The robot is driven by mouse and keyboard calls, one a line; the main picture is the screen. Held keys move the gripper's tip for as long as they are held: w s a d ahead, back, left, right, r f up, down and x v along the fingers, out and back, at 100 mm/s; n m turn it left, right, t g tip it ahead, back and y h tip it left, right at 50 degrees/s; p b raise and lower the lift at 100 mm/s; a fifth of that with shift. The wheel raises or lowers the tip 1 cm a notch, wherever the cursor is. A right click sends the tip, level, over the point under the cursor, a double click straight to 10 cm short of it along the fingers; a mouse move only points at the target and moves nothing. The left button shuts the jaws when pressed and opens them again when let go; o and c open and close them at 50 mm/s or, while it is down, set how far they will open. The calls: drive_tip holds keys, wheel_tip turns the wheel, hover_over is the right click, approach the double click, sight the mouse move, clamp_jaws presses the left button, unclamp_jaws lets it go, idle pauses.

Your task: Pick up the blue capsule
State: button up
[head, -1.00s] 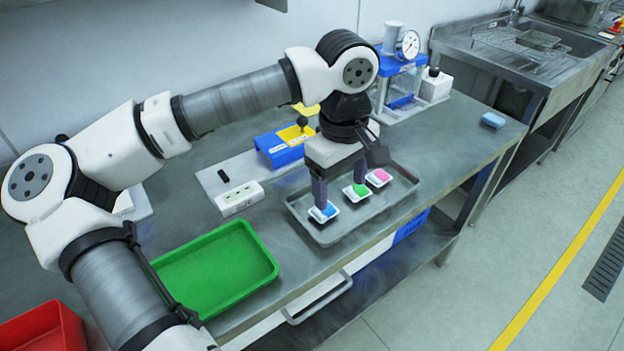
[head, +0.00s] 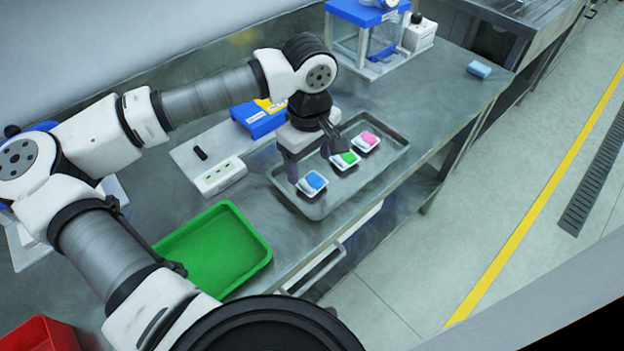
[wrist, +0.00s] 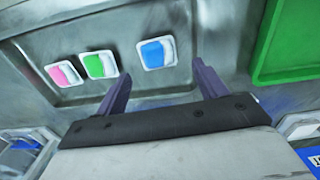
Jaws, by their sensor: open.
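The blue capsule (head: 315,180) lies in a small white dish (head: 312,191) at the near left end of a grey metal tray (head: 330,207). In the wrist view the blue capsule (wrist: 153,54) shows ahead of the fingertips, between their lines. My gripper (head: 312,168) is open and empty, above the tray by the blue capsule's dish. In the wrist view its two purple fingers (wrist: 160,72) stand wide apart with nothing between them. How high the tips are above the dish is hard to tell.
A green capsule (head: 348,158) and a pink capsule (head: 369,137) sit in white dishes farther along the tray. A blue and yellow device (head: 260,115) stands behind the tray.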

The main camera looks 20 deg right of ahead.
sight(312, 180)
drive_tip(key=f+p, duration=0.1)
drive_tip(key=f, duration=0.1)
drive_tip(key=f+p, duration=0.1)
drive_tip(key=f, duration=0.1)
drive_tip(key=shift+s+d+f, duration=0.1)
drive_tip(key=shift+s+d, duration=0.05)
drive_tip(key=shift+d, duration=0.05)
drive_tip(key=shift+f, duration=0.55)
drive_tip(key=c, duration=1)
drive_tip(key=shift+r, duration=0.1)
drive_tip(key=shift+c, duration=0.3)
